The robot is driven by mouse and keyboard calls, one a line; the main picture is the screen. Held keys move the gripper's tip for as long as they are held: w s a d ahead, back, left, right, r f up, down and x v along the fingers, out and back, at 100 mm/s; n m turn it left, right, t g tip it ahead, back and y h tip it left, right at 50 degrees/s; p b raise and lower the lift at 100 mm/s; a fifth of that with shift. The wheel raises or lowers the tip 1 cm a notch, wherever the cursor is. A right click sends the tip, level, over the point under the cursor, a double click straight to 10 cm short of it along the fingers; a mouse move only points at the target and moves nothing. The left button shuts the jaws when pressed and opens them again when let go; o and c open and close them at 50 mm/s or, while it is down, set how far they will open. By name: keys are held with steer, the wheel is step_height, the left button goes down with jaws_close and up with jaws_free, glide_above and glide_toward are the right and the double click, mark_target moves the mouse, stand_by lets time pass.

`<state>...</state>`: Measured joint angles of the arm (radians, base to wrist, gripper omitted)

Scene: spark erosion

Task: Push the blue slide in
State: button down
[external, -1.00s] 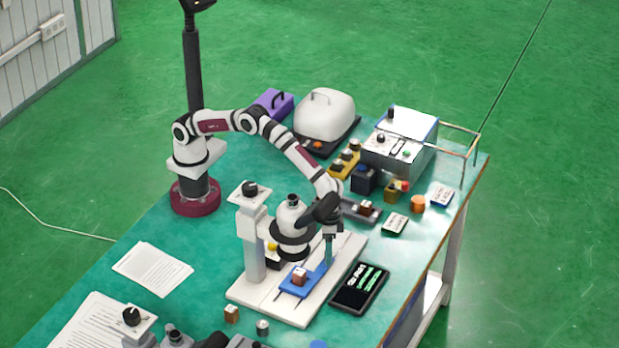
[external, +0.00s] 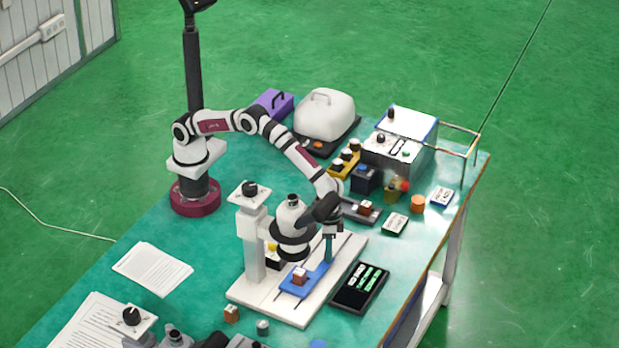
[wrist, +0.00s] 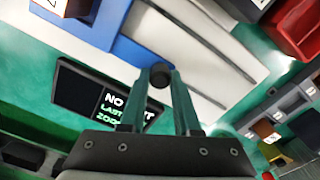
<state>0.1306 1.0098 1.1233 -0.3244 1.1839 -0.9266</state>
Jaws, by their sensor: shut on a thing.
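The blue slide (external: 295,288) lies on the white base plate (external: 262,299) of the machine, with a small brown block with a pale top (external: 299,275) on it. My gripper (external: 328,257) points down at the right end of the slide. In the wrist view, my gripper (wrist: 160,75) is shut on a dark round knob (wrist: 160,76) next to the blue slide (wrist: 125,45). The machine's grey column (external: 254,245) and round head (external: 294,240) stand to the left of my gripper.
A black display (external: 352,300) with green text lies right of the base plate. A dark tray with a brown block (external: 366,209), several small cards and an orange cylinder (external: 418,203) are farther back. Papers (external: 152,268) lie on the left of the table.

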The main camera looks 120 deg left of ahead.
mark_target(322, 268)
stand_by(0.8)
steer(key=shift+d, duration=2)
steer(key=c, duration=0.6)
jaws_free()
steer(key=shift+a, duration=0.1)
